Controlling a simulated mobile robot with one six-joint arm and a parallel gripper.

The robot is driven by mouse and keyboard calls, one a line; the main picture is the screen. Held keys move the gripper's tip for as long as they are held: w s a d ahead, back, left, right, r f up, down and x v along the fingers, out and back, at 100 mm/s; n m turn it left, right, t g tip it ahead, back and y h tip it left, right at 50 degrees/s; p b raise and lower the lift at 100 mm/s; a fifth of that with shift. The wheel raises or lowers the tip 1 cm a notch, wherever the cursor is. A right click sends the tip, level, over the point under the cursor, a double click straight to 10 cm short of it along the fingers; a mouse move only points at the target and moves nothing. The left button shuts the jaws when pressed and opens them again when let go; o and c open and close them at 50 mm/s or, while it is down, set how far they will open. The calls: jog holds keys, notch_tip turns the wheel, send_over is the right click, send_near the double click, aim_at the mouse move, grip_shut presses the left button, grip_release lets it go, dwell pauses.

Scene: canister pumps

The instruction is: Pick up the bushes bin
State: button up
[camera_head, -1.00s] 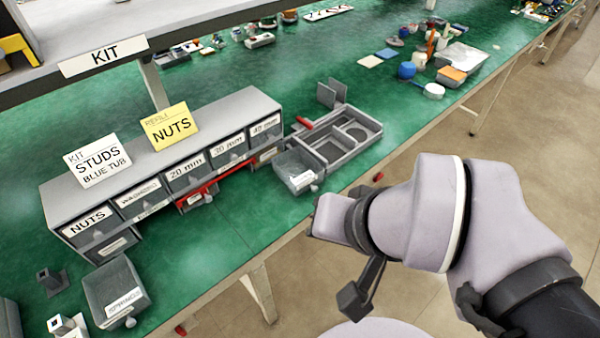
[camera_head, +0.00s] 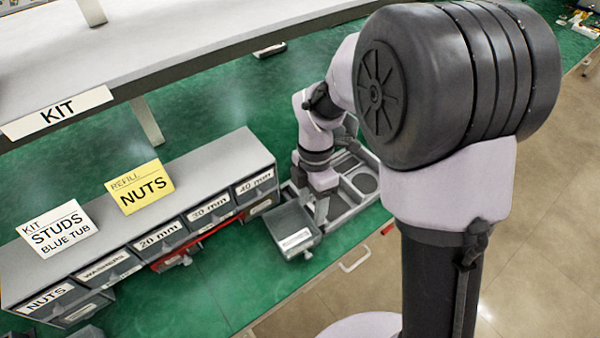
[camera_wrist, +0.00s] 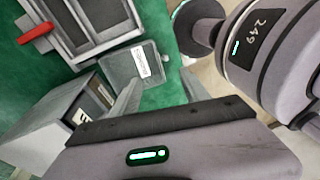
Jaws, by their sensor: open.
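A small grey open bin (camera_head: 292,230) with a white label stands on the green bench, just right of the drawer cabinet. My gripper (camera_head: 321,210) points down beside the bin's right side in the head view. In the wrist view my gripper (camera_wrist: 158,82) has its two fingers apart with nothing held between them. I cannot tell whether a finger touches the bin.
A grey compartment tray (camera_head: 352,208) lies close behind and right of the bin. A KIT shelf (camera_head: 200,60) overhangs the bench.

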jog(key=s+f+b, duration=0.1)
jog(key=f, duration=0.2)
jog(key=s+f+b, duration=0.1)
jog(key=f+b, duration=0.1)
jog(key=f, duration=0.2)
jog(key=s+f+b, duration=0.1)
jog(key=f+b, duration=0.1)
jog(key=f, duration=0.2)
jog(key=shift+a+f, duration=0.2)
jog(key=shift+a, duration=0.15)
jog(key=f+b, duration=0.2)
jog(key=f, duration=0.1)
jog(key=s+f+b, duration=0.1)
jog(key=f, duration=0.1)
jog(key=shift+a+b, duration=0.3)
jog(key=shift+b, duration=0.05)
jog(key=shift+r, duration=0.15)
jog(key=shift+c, duration=0.2)
grip_shut()
